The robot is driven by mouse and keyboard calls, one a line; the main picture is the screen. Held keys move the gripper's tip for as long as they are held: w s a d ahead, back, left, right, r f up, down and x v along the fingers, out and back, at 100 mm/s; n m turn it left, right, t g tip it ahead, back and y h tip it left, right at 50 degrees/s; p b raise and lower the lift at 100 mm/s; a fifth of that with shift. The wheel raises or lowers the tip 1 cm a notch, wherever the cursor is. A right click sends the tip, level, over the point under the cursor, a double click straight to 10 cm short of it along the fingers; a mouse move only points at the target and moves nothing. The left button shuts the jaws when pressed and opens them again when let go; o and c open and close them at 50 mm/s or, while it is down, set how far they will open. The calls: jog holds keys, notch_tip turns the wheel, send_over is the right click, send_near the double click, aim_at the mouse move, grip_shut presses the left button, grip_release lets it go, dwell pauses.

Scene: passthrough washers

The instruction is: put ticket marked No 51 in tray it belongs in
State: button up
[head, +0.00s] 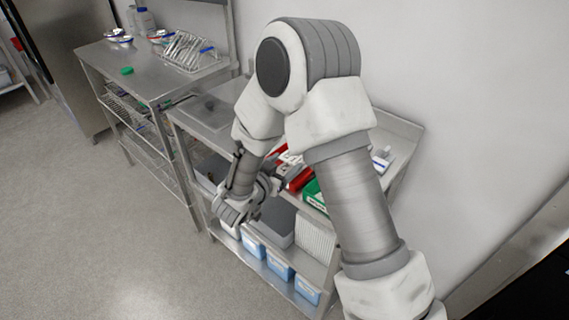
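My arm fills the middle of the head view and bends down over a steel table (402,140). My gripper (268,186) is at the table's front edge, small and partly covered by my own wrist. I cannot tell whether it is open or shut, or whether it holds anything. Just right of it are a red tray (300,179) and a green tray (314,195) with a white label, partly hidden by my arm. Small white items (290,158) lie behind the red tray. No ticket marked No 51 can be made out, and no label is readable.
Blue and white boxes (279,264) and grey bins stand on the shelves below the table. A second steel table (120,62) at the upper left holds a dish rack (188,52) and a green item (127,71). The floor at the left is clear.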

jog(key=o, duration=0.4)
jog(key=shift+o, duration=0.2)
jog(key=v, duration=1.7)
jog(key=shift+s+a, duration=0.1)
jog(key=shift+a, duration=0.1)
